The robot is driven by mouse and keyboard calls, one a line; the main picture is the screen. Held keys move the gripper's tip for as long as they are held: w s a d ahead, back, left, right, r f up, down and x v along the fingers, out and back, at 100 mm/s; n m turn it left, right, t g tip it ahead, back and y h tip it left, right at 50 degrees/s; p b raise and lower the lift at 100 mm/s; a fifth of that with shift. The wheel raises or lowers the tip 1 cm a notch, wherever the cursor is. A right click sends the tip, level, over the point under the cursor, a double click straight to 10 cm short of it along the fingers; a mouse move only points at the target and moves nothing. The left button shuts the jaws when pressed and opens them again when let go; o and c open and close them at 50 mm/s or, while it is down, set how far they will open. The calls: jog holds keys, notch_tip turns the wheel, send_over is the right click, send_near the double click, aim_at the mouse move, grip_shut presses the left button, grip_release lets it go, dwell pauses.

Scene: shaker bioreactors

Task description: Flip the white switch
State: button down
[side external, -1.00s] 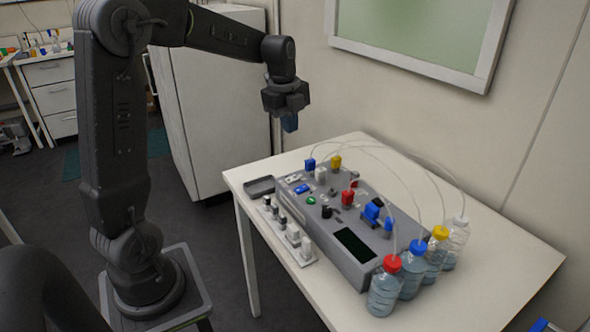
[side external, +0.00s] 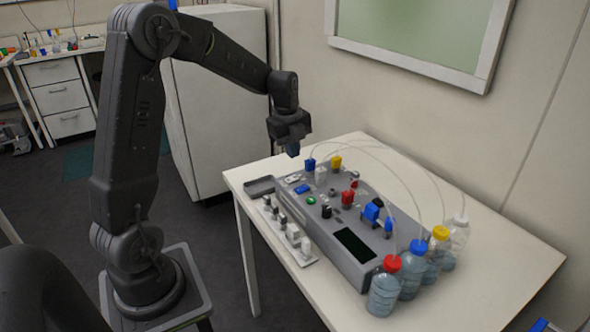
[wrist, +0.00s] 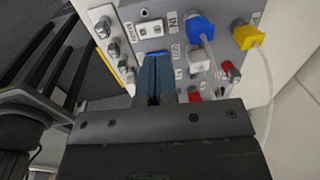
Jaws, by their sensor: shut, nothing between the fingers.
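A small white switch plate (side external: 293,178) sits on the grey bioreactor panel (side external: 354,219), near its far left end. In the wrist view the white switch (wrist: 150,29) shows as a white plate with two small rockers, just beyond my fingertips. My gripper (side external: 292,150) hangs above that end of the panel, pointing down and apart from it. In the wrist view my gripper (wrist: 157,58) is shut and empty, its two bluish fingers together. They partly cover a blue part (wrist: 157,52) on the panel. I cannot tell the switch's position.
Blue (side external: 310,164) and yellow (side external: 336,161) connectors with thin tubes stand close by, with a white block (side external: 321,175) beside them. Bottles (side external: 384,289) stand at the panel's right end. A strip of small knobs (side external: 292,234) runs along the front. A dark tray (side external: 260,187) lies left.

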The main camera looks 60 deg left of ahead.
aim_at(292, 178)
jog(key=f, duration=0.6)
jog(key=shift+w+f, duration=0.3)
jog(key=shift+w, duration=0.1)
jog(key=shift+f, duration=0.2)
jog(key=shift+s+r, duration=0.25)
jog(key=shift+s, duration=0.45)
